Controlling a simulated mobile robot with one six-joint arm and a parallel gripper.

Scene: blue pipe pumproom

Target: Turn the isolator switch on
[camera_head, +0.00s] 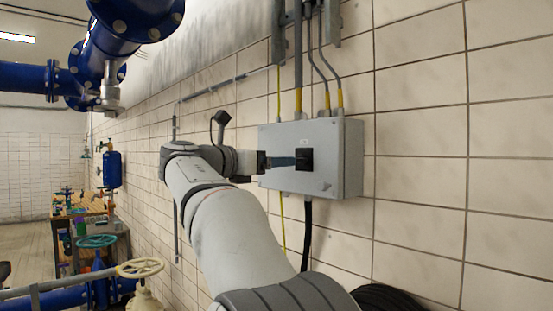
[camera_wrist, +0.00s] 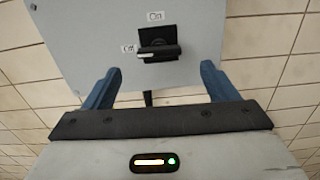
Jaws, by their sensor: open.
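The isolator switch is a black rotary handle (camera_wrist: 158,50) on a grey box (camera_wrist: 90,30). In the wrist view its handle lies horizontal, with a white mark at its left end, beside the "Off" label (camera_wrist: 129,48). The "On" label (camera_wrist: 156,16) is above it. The black switch (camera_head: 304,159) also shows in the head view on the front of the box (camera_head: 340,165). My gripper (camera_wrist: 158,69) is open, its blue fingers spread to either side of the handle and apart from it. In the head view my gripper (camera_head: 281,162) points at the switch, close in front of it.
The box hangs on a tiled wall (camera_head: 430,130), with conduits (camera_head: 298,60) above and a black cable (camera_head: 307,235) below. Blue pipes (camera_head: 125,25) run at the upper left.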

